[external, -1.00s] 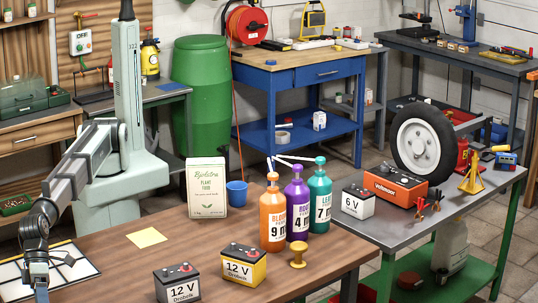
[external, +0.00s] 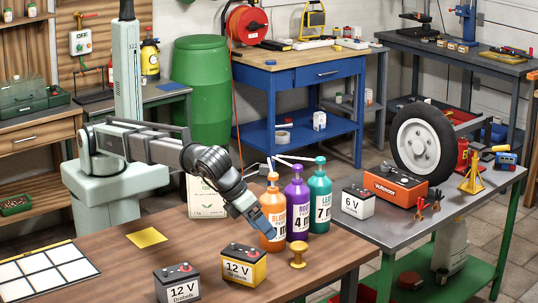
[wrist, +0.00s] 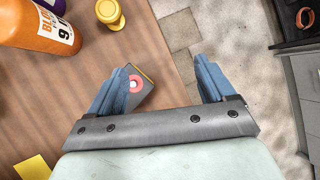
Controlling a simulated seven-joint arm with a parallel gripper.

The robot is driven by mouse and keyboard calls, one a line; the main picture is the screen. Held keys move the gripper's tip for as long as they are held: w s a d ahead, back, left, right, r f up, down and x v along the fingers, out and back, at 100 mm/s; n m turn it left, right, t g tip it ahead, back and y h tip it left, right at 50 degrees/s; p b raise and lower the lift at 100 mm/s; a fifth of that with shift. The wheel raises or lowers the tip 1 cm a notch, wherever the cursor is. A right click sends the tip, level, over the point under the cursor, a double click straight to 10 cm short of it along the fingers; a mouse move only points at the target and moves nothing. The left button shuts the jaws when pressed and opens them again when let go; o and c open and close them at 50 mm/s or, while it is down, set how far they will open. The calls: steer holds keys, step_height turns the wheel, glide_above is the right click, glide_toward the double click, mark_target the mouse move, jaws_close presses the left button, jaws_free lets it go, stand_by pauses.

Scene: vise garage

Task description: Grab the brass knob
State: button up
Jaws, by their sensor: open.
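The brass knob (external: 298,257) stands upright on the brown wooden table near its right edge, in front of the bottles. It also shows at the top of the wrist view (wrist: 110,13), ahead and to the left of my fingers. My gripper (external: 266,228) is above the table, left of the knob and overlapping the orange bottle in the external view. In the wrist view my two blue fingers (wrist: 161,68) are spread apart with nothing held. The knob is clear of both fingers and fully visible in the external view.
An orange bottle (external: 273,205), a purple bottle (external: 296,203) and a teal bottle (external: 320,200) stand behind the knob. A yellow 12 V battery (external: 244,265) and a grey one (external: 177,284) stand left of it. A yellow note (external: 147,237) lies farther left.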

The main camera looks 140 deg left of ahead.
steer(key=m+g+h, duration=0.1)
steer(key=m+g, duration=0.1)
glide_toward(298, 254)
step_height(298, 254, up, 3)
steer(key=s+d, duration=0.1)
steer(key=x, duration=0.9)
steer(key=shift+d, duration=0.15)
steer(key=shift+x, duration=2.65)
steer(key=shift+r, duration=0.15)
steer(key=shift+c, duration=0.5)
steer(key=c, duration=1.1)
